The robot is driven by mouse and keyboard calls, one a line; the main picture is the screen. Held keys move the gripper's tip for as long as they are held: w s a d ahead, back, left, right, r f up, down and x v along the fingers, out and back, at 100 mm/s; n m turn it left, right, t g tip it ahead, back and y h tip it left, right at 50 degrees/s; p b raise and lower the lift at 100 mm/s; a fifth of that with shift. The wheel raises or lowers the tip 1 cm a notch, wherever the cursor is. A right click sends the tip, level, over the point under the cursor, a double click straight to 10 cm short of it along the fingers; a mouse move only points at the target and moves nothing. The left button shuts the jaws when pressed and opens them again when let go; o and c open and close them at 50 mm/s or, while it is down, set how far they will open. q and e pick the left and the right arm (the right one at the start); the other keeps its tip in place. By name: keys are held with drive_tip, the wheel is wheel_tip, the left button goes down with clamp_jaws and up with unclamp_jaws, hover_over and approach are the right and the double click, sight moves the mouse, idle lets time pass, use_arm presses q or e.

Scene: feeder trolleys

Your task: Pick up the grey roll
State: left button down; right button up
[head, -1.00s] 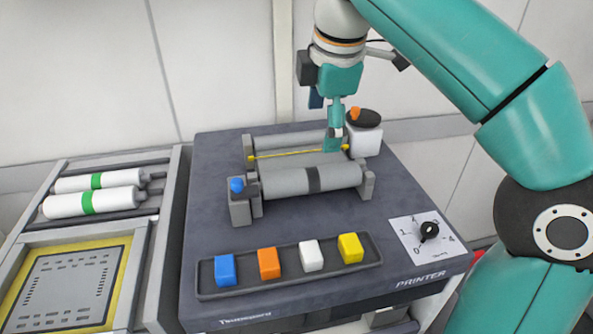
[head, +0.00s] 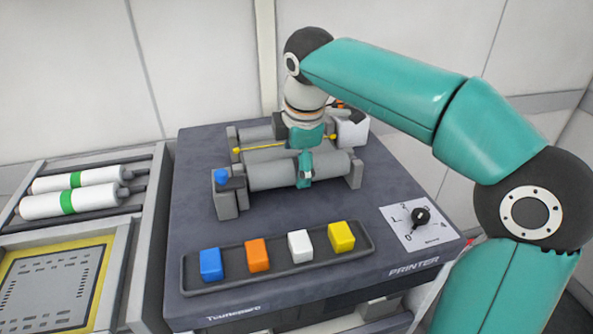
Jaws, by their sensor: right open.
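The grey roll (head: 268,176) lies across its two end supports on the dark printer top (head: 196,178). A dark band around its middle showed earlier and is now hidden behind my right gripper. My right gripper (head: 305,178) is open and points down at the middle of the roll, with a teal finger in front of it. I cannot tell whether it touches the roll. My left gripper is not in view.
A blue knob (head: 221,176) stands at the roll's left end. A yellow rod (head: 250,148) and a white container (head: 352,132) are behind. A tray (head: 364,262) of coloured blocks and a dial (head: 421,215) are in front. White rolls with green bands (head: 50,205) lie on the left trolley.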

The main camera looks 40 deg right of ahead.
drive_tip(key=shift+x, duration=1.2)
drive_tip(key=shift+r, duration=0.1)
drive_tip(key=c, duration=1.4)
